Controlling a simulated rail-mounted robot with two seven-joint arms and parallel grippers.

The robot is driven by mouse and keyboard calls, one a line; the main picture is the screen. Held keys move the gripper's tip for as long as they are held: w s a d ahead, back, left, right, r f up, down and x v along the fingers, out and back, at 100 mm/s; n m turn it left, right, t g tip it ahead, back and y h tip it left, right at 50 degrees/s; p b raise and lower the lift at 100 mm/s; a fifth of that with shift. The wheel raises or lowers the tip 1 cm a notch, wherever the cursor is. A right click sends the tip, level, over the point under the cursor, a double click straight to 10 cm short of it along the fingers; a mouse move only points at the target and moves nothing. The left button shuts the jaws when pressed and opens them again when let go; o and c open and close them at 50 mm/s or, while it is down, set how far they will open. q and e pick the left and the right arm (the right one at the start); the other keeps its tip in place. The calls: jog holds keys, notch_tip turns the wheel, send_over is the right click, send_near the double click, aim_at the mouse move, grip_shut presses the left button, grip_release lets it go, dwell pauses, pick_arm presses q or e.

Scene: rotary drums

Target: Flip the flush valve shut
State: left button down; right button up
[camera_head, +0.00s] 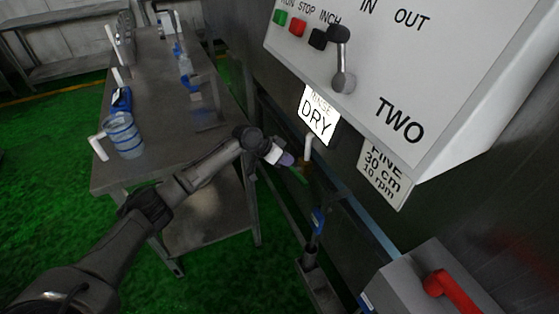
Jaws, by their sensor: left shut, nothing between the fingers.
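My left arm comes in from the lower left. Its gripper (286,159) is shut and empty, just left of a small pipe fitting under the control panel. The fitting has a pale upright pipe (308,146), a brass-coloured body (306,168) and a thin green piece (297,174) that looks like a lever. This looks like the flush valve, but no label on it can be read. The gripper tip is close to the green piece; I cannot tell whether they touch. My right gripper is out of view.
The white control panel (440,60) overhangs at the upper right, with a grey lever (341,60). A grey box with a red handle (452,290) is at the lower right. A metal table (160,80) with jugs (124,134) stands left. A blue-handled part (318,221) is below the fitting.

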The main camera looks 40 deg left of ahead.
aim_at(304, 179)
pick_arm(q)
jog(key=w+d+f, duration=0.1)
jog(key=f, duration=0.1)
jog(key=f+b, duration=0.1)
jog(key=f, duration=0.1)
jog(key=w+d+f+b, duration=0.1)
jog(key=f, duration=0.1)
jog(key=shift+w+d+f, duration=0.2)
jog(key=shift+w+d, duration=0.1)
jog(key=shift+d, duration=0.05)
jog(key=shift+d+f, duration=0.1)
jog(key=shift+f, duration=0.35)
